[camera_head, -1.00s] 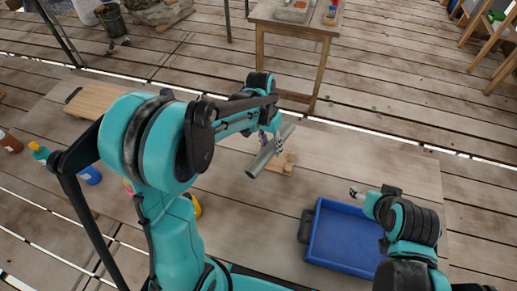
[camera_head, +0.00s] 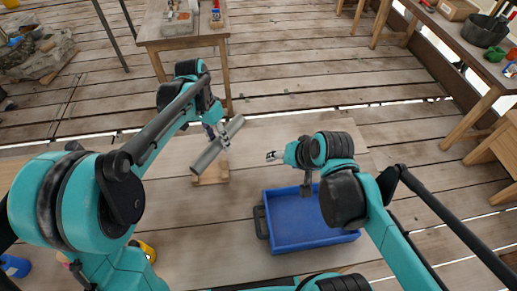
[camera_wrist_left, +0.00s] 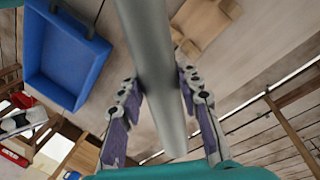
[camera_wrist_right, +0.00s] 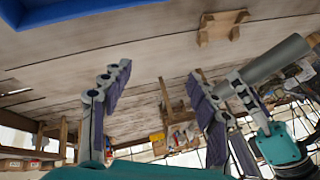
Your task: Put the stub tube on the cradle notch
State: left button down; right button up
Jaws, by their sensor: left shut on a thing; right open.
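The grey stub tube (camera_head: 207,154) is held aslant above the small wooden cradle (camera_head: 213,177), with clear air between them in the right wrist view. My left gripper (camera_head: 222,138) is shut on the tube around its middle. The left wrist view shows the tube (camera_wrist_left: 155,60) between the fingers and the cradle (camera_wrist_left: 204,24) beyond it. In the right wrist view the tube (camera_wrist_right: 275,60) is beside the cradle (camera_wrist_right: 222,25). The cradle's notch is not clear to see. My right gripper (camera_head: 272,156) is open and empty, to the right of the tube; its fingers (camera_wrist_right: 158,82) stand apart.
A blue tray (camera_head: 268,236) with a dark handle lies right of the cradle, under my right arm. Bottles (camera_head: 15,265) stand at the lower left. The tabletop (camera_head: 185,215) in front of the cradle is bare. Another wooden table (camera_head: 190,38) stands beyond.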

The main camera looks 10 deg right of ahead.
jog(key=w+a+m+y, duration=0.1)
jog(key=w+a, duration=0.3)
jog(key=a, duration=0.1)
jog(key=w+a+f+m+g+y, duration=0.1)
jog(key=w+a, duration=0.3)
jog(key=a, duration=0.1)
jog(key=w+a+f+m+y, duration=0.1)
jog(key=w+a, duration=0.4)
jog(key=shift+a+m+g, duration=0.2)
jog(key=shift+m+g, duration=0.2)
jog(key=shift+w+a+f, duration=0.25)
jog(key=shift+f, duration=0.2)
jog(key=shift+c, duration=0.5)
grip_shut()
pick_arm(q)
jog(key=shift+s+d, duration=0.1)
jog(key=shift+d, duration=0.1)
pick_arm(e)
jog(key=shift+a+r, duration=0.15)
